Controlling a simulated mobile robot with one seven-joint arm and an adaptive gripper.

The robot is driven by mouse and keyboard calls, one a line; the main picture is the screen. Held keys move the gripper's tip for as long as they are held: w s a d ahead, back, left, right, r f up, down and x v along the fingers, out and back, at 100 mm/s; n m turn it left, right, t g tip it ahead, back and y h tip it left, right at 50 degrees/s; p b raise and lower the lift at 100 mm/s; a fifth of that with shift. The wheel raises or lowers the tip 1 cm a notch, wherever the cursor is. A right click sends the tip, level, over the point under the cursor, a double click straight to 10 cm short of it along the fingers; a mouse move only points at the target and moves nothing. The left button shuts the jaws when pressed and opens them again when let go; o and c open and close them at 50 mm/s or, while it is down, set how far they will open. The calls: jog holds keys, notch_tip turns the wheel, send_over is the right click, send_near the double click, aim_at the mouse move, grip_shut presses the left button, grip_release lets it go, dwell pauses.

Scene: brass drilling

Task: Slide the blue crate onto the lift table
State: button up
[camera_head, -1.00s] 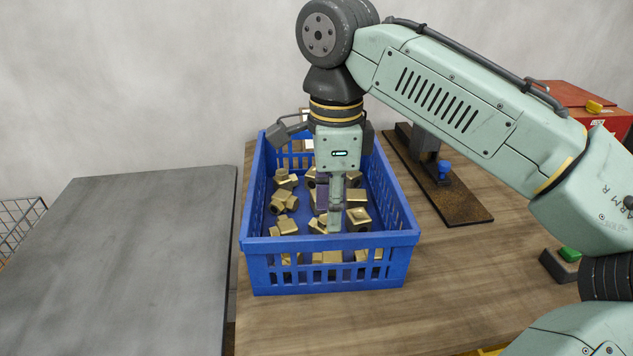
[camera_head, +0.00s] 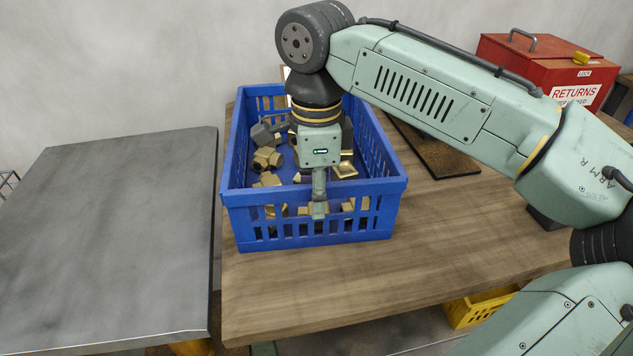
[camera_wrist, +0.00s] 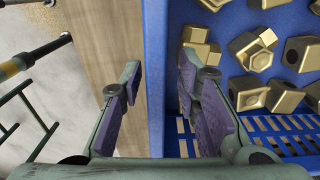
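The blue crate (camera_head: 372,223) holds several brass fittings (camera_head: 266,158) and stands upright on the wooden bench, near its left edge. The lift table (camera_head: 110,225), a flat grey top, is left of the bench and bare. My gripper (camera_head: 319,210) points down at the crate's near wall. In the wrist view, my gripper (camera_wrist: 158,75) is open, with one purple-padded finger outside the crate wall (camera_wrist: 155,40) and the other inside. Gaps show between the pads and the wall. The fingertips' depth against the wall is hard to tell.
The wooden bench (camera_head: 290,285) is clear in front of the crate. A narrow dark gap separates it from the lift table. A red returns box (camera_head: 545,75) stands at the back right, and a yellow bin (camera_head: 480,305) sits below the bench.

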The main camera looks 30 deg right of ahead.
jog(key=shift+f+b, duration=0.7)
jog(key=shift+f, duration=0.5)
jog(key=shift+c, duration=0.5)
grip_shut()
